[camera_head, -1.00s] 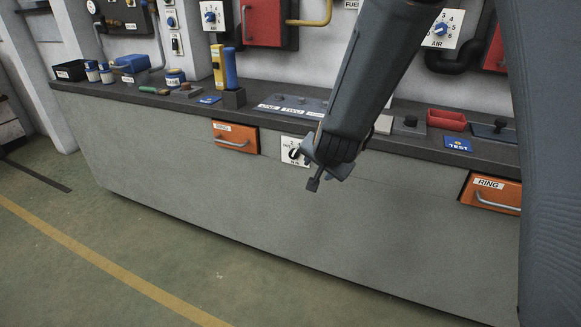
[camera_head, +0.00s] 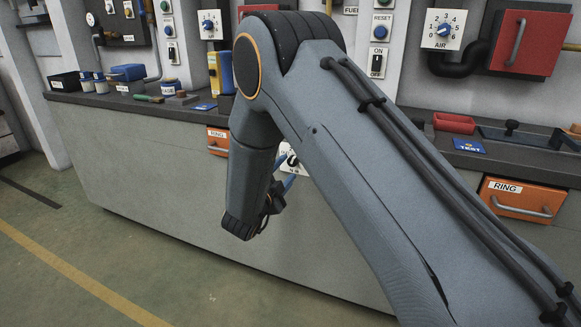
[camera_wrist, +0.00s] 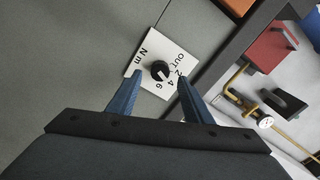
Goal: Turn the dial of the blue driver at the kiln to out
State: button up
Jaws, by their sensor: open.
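A white dial plate (camera_wrist: 148,58) with a black round knob (camera_wrist: 160,70) is in the wrist view, marked "N m", "OUT", 2, 4 and 6. A pale mark on the knob seems to face the 4 and 6 side; its exact setting is hard to tell. In the head view the plate (camera_head: 284,152) is on the bench front, partly hidden by my arm. My gripper (camera_wrist: 159,87) is open, its two blue fingers on either side of the knob in the picture; contact cannot be told. A blue upright tool (camera_head: 226,72) stands on the bench, partly hidden.
Orange "RING" drawers (camera_head: 217,140) (camera_head: 518,198) are set in the bench front. The dark bench top (camera_head: 185,100) holds pots, a yellow tool (camera_head: 213,68), a red tray (camera_head: 454,123) and a blue "TEST" card (camera_head: 470,146). Floor in front is clear.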

aim_at(292, 163)
jog(key=shift+x, duration=1.95)
jog(key=c, duration=1.1)
jog(key=shift+o, duration=0.2)
